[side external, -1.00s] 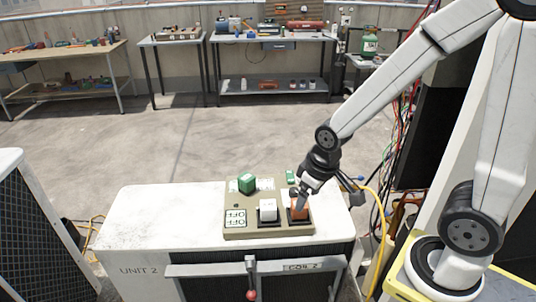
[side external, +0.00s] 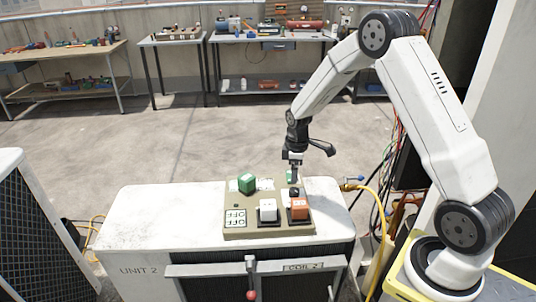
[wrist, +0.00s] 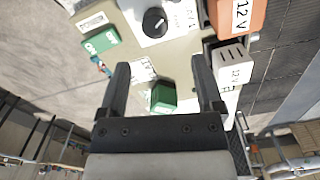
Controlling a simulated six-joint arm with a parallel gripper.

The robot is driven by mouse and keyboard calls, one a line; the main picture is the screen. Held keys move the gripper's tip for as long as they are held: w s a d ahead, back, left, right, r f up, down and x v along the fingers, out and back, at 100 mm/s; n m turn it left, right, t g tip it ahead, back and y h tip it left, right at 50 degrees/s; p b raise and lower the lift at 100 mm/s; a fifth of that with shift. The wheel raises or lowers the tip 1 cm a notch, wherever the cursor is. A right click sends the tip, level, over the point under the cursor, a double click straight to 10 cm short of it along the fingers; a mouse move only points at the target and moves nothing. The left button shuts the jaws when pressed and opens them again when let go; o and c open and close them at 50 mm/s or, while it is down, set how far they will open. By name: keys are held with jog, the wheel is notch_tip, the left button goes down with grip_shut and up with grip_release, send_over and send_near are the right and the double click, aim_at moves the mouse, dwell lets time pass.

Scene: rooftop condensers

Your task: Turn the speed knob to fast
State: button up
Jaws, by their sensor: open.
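A small beige panel (side external: 240,213) lies on the white unit. A round black knob with a white pointer line (wrist: 155,22) sits on its white plate; the knob also shows in the side view (side external: 294,193). The label words around it are too small to read. My gripper (wrist: 160,64) is open, with nothing held between its fingers. In the side view my gripper (side external: 295,181) points down just above and behind the knob. In the wrist view the knob lies beyond the fingertips, apart from them.
Beside the knob stand an orange 12V block (side external: 299,209) and a white block (side external: 268,210). A green block (side external: 246,183) rises at the panel's back left. A green ON piece (wrist: 101,40) is near the knob. A yellow hose (side external: 376,215) runs right of the unit.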

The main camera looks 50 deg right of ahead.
aim_at(294, 189)
jog(key=shift+w+d+f, duration=0.15)
jog(key=shift+d+f, duration=0.1)
jog(key=shift+d, duration=0.1)
jog(key=shift+f, duration=0.15)
jog(key=shift+f, duration=3.75)
grip_shut()
